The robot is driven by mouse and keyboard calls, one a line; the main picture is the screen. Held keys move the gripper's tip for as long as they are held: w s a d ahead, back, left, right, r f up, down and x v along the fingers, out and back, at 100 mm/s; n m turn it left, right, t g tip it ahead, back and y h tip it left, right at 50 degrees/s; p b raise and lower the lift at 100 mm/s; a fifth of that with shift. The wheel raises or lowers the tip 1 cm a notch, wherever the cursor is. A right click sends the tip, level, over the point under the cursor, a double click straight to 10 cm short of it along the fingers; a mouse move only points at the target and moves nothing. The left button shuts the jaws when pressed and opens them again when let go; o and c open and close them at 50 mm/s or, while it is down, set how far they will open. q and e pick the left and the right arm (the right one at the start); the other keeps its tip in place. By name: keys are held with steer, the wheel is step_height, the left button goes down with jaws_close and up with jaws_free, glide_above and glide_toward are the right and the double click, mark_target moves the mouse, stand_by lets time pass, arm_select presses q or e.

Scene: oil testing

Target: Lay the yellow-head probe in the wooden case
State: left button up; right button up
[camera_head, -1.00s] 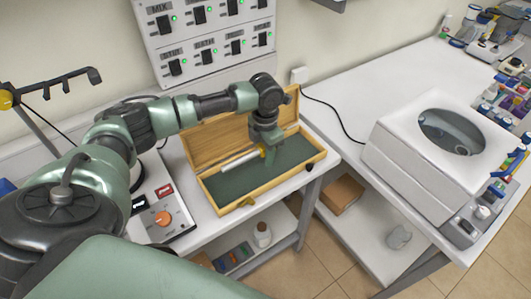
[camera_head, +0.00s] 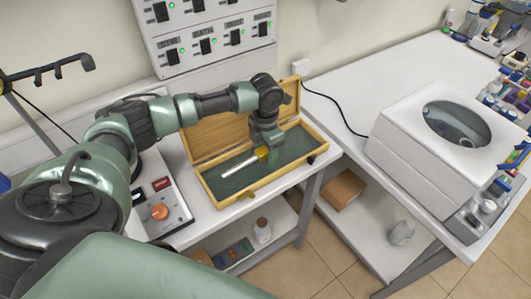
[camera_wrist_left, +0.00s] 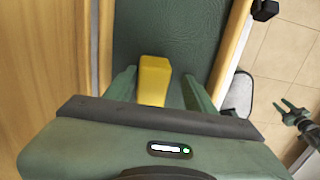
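The open wooden case (camera_head: 232,204), with a dark green lining, lies on the white bench in the head view; its lid leans back. The probe (camera_head: 238,167) lies inside on the lining, its white rod pointing left and its yellow head (camera_head: 262,153) under my left gripper (camera_head: 266,148). In the left wrist view the yellow head (camera_wrist_left: 154,78) sits between the two fingers of my left gripper (camera_wrist_left: 158,92), with a gap on each side. The rod is hidden there. What looks like my right gripper (camera_wrist_left: 298,118) shows small at the right edge of the left wrist view.
A device with an orange knob (camera_head: 159,212) stands left of the case. A switch panel (camera_head: 207,38) is on the wall behind. A white machine with a round window (camera_head: 410,150) stands on the right bench. The right bench top is clear at its back left.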

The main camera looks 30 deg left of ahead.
arm_select(q)
steer(key=shift+s+d+f, duration=0.1)
step_height(320, 180, up, 8)
steer(key=shift+b, duration=0.9)
